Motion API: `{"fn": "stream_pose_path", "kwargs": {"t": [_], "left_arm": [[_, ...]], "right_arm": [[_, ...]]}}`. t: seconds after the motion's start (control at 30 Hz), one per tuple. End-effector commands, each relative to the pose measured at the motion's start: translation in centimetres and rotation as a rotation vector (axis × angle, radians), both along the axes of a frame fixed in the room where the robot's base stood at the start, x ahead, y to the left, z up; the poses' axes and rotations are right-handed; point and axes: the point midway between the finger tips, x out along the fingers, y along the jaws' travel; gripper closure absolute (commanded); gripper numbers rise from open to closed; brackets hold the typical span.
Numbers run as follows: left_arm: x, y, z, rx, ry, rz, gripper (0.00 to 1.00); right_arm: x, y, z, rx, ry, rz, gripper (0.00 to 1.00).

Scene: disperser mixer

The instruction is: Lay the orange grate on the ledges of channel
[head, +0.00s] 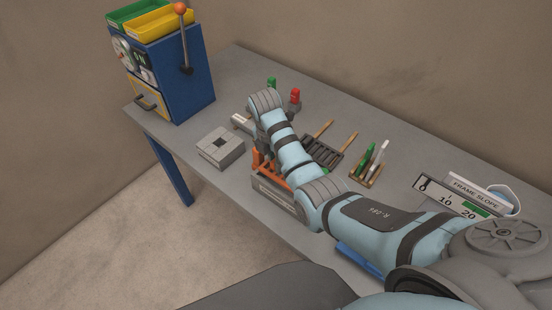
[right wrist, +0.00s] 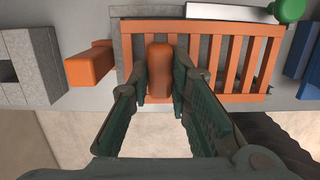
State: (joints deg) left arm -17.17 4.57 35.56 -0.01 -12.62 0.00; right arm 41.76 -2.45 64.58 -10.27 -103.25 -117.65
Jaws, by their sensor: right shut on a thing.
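The orange grate (right wrist: 230,60) shows its bars in the right wrist view, with a rounded orange grip (right wrist: 159,68) standing up from it. My right gripper (right wrist: 160,98) is shut around that grip, one finger on each side. The grey channel (head: 275,195) lies under the grate near the table's front edge; its grey wall (right wrist: 122,50) shows at the grate's left end. I cannot tell whether the grate touches the ledges. In the head view my right forearm hides most of the grate (head: 262,163). My left gripper is not in view.
A grey block with a square hole (head: 220,148) stands left of the channel. A dark rack (head: 322,152) with wooden handles, a pen holder (head: 366,174) and a frame slope panel (head: 460,197) stand to the right. A blue lever machine (head: 180,75) is at the far left.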

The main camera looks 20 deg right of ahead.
Motion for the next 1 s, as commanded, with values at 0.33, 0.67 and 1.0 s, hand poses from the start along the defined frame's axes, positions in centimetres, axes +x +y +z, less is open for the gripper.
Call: {"fn": "stream_pose_path", "kwargs": {"t": [0.33,0.67,1.0], "left_arm": [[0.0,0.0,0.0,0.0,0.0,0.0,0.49],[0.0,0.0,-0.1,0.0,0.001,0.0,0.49],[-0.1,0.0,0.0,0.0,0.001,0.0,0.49]], "right_arm": [[0.0,0.0,0.0,0.0,-0.001,0.0,1.0],[0.0,0.0,-0.6,0.0,-0.001,0.0,1.0],[0.0,0.0,-0.5,0.0,-0.001,0.0,1.0]]}}
